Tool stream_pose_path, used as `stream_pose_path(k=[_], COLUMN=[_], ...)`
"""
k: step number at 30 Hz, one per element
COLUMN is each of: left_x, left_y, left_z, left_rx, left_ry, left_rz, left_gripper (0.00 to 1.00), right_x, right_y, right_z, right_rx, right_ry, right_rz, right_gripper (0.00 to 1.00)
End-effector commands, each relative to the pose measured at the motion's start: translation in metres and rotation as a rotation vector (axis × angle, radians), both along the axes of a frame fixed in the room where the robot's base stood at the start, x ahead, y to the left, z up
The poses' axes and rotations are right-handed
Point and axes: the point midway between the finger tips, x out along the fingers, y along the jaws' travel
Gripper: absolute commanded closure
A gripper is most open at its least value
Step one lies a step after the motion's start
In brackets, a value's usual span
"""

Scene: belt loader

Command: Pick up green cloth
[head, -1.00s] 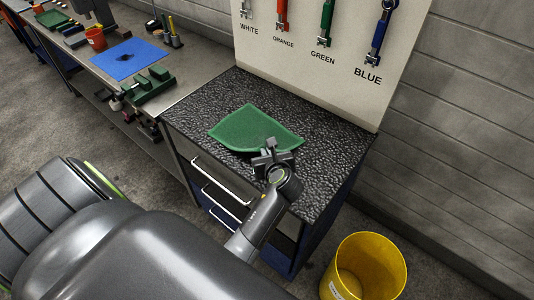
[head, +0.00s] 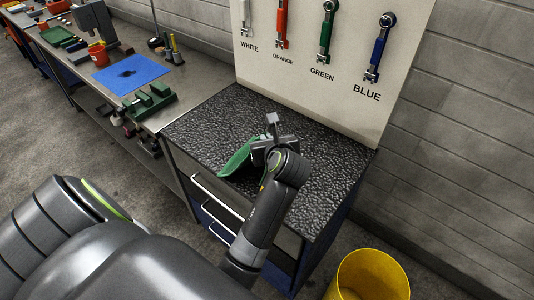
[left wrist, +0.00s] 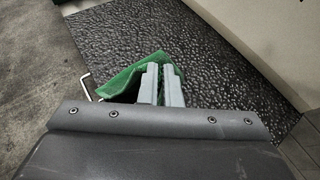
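The green cloth (head: 236,160) is bunched and partly raised over the dark speckled cabinet top, behind my left gripper (head: 271,133) in the head view. In the left wrist view the cloth (left wrist: 128,78) is folded around the fingers of my left gripper (left wrist: 161,72). The two fingers are close together with the cloth between and beside them, so the gripper looks shut on the cloth. The wrist hides part of the cloth. My right gripper is not in view.
The cabinet top (head: 330,150) is otherwise clear. A board (head: 310,60) with several hanging wrenches stands behind it. A yellow bin (head: 368,278) is on the floor at right. A workbench with a blue mat (head: 130,75) and a green vise (head: 152,100) is at left.

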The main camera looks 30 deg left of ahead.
Motion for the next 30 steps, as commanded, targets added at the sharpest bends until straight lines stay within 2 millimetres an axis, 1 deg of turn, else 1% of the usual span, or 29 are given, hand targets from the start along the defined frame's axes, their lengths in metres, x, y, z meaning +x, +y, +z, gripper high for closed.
stream_pose_path(k=[1,5,8,12,15,18,23,30], left_x=[0.001,0.0,0.001,0.001,0.001,0.0,0.001,0.001], left_y=[0.0,0.0,0.0,0.0,0.0,0.0,0.0,0.0], left_z=[0.009,0.017,0.032,0.067,0.089,0.102,0.114,0.168], left_rx=[0.0,0.0,0.0,0.001,0.001,0.001,0.002,0.002], left_ry=[-0.005,0.0,-0.006,-0.009,-0.008,-0.004,-0.004,-0.008], left_rz=[0.0,-0.001,-0.001,-0.001,0.0,0.0,0.0,0.0], left_gripper=[1.0,1.0,1.0,1.0,1.0,1.0,1.0,1.0], right_x=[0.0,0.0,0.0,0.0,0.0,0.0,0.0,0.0], right_y=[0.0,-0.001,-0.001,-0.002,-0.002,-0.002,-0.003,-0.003], right_z=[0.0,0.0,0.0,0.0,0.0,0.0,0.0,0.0], right_rx=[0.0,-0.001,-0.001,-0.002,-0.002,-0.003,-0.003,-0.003], right_ry=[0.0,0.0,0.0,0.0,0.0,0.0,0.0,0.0], right_rz=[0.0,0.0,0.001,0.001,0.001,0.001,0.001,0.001], right_gripper=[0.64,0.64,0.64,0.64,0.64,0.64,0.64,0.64])
